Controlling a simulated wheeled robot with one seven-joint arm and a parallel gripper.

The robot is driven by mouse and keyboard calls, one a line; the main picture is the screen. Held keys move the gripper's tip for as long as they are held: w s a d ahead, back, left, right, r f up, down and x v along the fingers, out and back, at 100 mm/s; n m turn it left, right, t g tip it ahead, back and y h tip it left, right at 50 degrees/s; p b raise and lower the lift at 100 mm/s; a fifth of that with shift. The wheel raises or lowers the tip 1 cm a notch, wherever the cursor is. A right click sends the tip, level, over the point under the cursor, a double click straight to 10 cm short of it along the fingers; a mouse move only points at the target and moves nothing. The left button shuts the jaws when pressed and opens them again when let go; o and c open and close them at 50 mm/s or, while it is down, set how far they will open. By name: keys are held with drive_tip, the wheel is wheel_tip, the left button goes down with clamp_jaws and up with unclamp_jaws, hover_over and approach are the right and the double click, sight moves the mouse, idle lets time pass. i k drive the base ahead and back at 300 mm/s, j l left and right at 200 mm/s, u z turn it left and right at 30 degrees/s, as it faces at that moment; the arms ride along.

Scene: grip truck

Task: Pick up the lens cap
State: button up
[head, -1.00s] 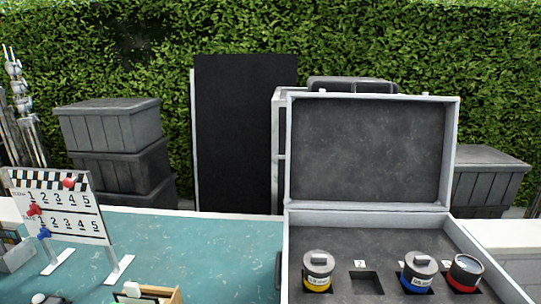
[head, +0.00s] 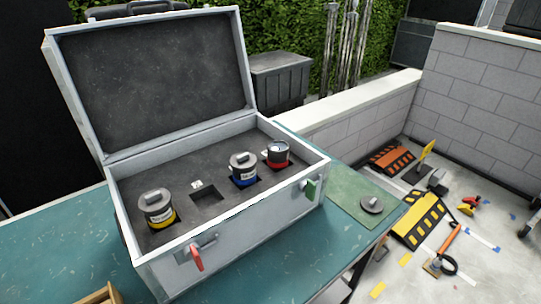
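The lens cap looks to be the grey round disc with a raised grip (head: 372,204). It lies flat on a green mat (head: 345,190) at the right end of the teal table, just right of the open case. Similar grey caps with raised grips sit on the yellow-banded lens (head: 157,208) and the blue-banded lens (head: 243,169) in the case. The red-banded lens (head: 278,154) shows a dark glass top with no such cap. My gripper is not in view.
The open silver case (head: 232,236) has a raised lid, a red latch (head: 196,257), a green latch (head: 311,189) and one empty slot. Beyond the table, the floor holds a yellow-black ramp (head: 418,219), an orange ramp (head: 392,158) and tools. A block wall stands behind.

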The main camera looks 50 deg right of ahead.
sight(372, 205)
drive_tip(key=z, duration=1.3)
